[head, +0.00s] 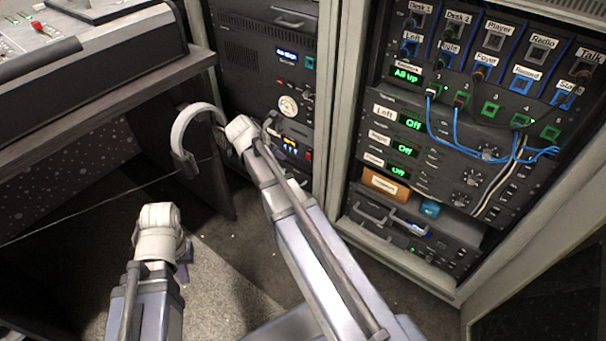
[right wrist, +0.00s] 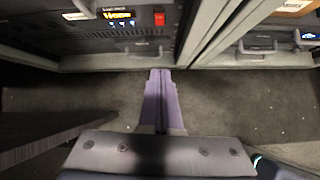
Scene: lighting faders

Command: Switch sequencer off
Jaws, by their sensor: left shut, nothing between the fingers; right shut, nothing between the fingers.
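The same unit, with a red switch (head: 309,155), shows low in the left rack in the head view. My right gripper (right wrist: 160,72) is shut and empty, its purple fingers together below the unit and apart from the switch.
A rack at right holds labelled modules, green displays (head: 413,124) and blue cables (head: 440,128). A grey post (head: 330,110) divides the racks. A headset-like band (head: 185,125) hangs by the desk (head: 110,98) at left. The floor between is clear.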

